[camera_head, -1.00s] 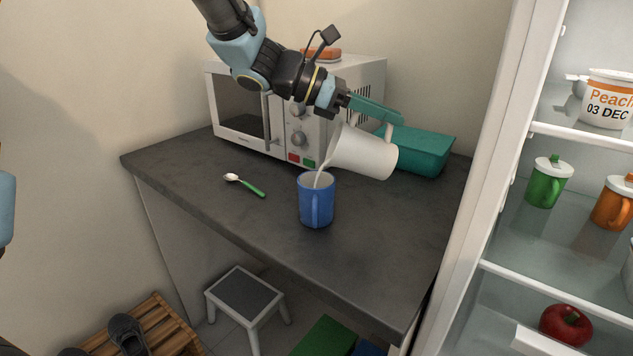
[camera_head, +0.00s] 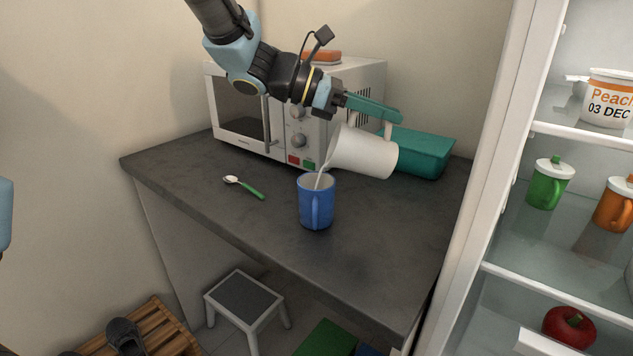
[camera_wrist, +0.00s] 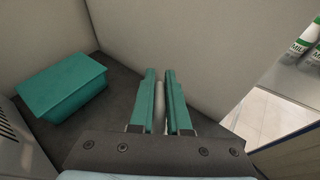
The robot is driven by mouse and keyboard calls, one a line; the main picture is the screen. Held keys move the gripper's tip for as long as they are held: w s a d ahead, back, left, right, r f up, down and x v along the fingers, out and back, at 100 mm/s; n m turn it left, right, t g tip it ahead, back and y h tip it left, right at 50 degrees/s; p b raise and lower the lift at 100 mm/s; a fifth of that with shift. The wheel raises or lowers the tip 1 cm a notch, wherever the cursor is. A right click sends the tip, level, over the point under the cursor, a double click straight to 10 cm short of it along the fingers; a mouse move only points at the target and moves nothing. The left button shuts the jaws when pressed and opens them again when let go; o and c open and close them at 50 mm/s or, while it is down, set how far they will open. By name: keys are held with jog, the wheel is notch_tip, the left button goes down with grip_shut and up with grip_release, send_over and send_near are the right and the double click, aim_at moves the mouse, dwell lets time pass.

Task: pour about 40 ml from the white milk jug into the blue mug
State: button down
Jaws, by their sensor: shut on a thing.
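The white milk jug (camera_head: 362,152) is held tilted with its mouth down to the left, above and to the right of the blue mug. My gripper (camera_head: 388,116) is shut on the jug's handle. A thin pale stream runs from the jug's lip into the mug's mouth. The blue mug (camera_head: 315,204) stands upright on the dark counter, its handle facing the camera. The level inside it cannot be made out. In the wrist view my gripper's green fingers (camera_wrist: 160,88) close on a pale bar between them; the rest of the jug is hidden there.
A microwave (camera_head: 240,112) stands behind, with an orange item on top. A teal box (camera_head: 424,152) sits behind the jug, also in the wrist view (camera_wrist: 62,88). A green-handled spoon (camera_head: 245,188) lies left of the mug. An open fridge (camera_head: 560,235) stands right. The front counter is clear.

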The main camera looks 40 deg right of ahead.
jog(key=shift+s+d+r+p, duration=0.1)
jog(key=shift+s+r+p, duration=0.05)
jog(key=shift+p, duration=0.35)
jog(key=p, duration=0.2)
jog(key=s+d+t+y+p, duration=0.1)
jog(key=p, duration=0.1)
jog(key=shift+s+d+f+y, duration=0.1)
jog(key=shift+d+f+y, duration=0.05)
jog(key=shift+f+y, duration=0.2)
jog(key=shift+s+d+t+y+p, duration=0.2)
jog(key=shift+t+p, duration=0.3)
jog(key=shift+p, duration=0.6)
jog(key=shift+d+f+y+p, duration=0.1)
jog(key=shift+f+y+p, duration=0.15)
jog(key=shift+p, duration=0.45)
jog(key=shift+f+t, duration=0.3)
jog(key=shift+f, duration=0.2)
jog(key=p, duration=0.2)
jog(key=t+y+p, duration=0.1)
jog(key=p, duration=0.1)
jog(key=shift+s+d+f+y+p, duration=0.2)
jog(key=shift+s+d+y+p, duration=0.1)
jog(key=shift+f, duration=0.1)
